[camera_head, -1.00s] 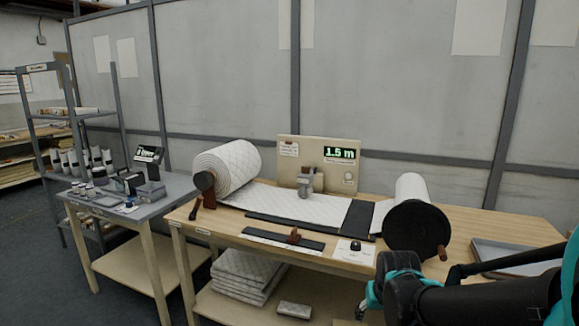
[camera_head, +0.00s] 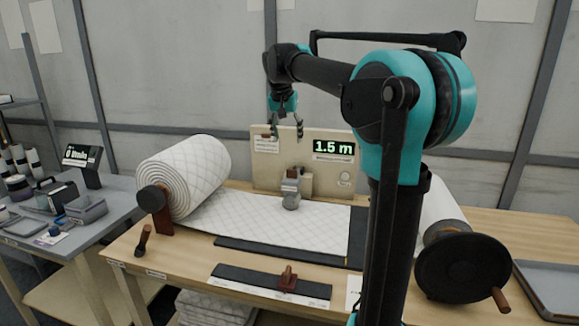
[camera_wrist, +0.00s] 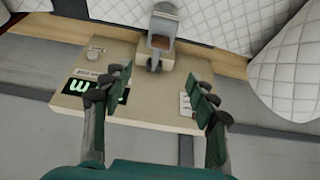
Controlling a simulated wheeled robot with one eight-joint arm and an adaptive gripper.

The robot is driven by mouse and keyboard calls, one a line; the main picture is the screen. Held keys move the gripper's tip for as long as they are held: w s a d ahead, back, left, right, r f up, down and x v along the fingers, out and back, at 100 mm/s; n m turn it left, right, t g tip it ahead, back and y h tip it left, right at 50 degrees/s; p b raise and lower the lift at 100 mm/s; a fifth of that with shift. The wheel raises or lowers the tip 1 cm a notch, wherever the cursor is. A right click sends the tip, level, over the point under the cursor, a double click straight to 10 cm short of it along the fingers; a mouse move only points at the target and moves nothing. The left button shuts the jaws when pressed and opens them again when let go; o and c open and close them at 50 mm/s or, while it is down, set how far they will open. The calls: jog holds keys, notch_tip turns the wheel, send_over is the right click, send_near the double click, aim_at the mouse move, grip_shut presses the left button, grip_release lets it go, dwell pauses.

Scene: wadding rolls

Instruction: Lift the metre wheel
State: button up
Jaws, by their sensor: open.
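The metre wheel (camera_head: 291,200) is a small grey wheel on a grey bracket, fixed at the front of the beige display board (camera_head: 265,180). It is down at the quilted white wadding (camera_head: 270,217), apparently touching it. In the wrist view the metre wheel (camera_wrist: 154,61) is at the top middle, beyond my fingertips. My gripper (camera_head: 287,130) points down, above the wheel and near the board's top edge. In the wrist view my gripper (camera_wrist: 160,88) has its two fingers spread wide with nothing between them.
The wadding roll (camera_head: 185,175) is at the left of the table, and a dark crank disc (camera_head: 463,268) at the right. The display (camera_head: 333,147) reads 1.5 m. A black strip with a red-brown handle (camera_head: 288,279) lies in front. A grey tray (camera_head: 550,290) sits far right.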

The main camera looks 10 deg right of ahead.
aim_at(292, 170)
jog(key=x, duration=1.7)
jog(key=shift+w+d, duration=0.15)
jog(key=shift+w, duration=0.15)
jog(key=shift+c, duration=0.5)
grip_shut()
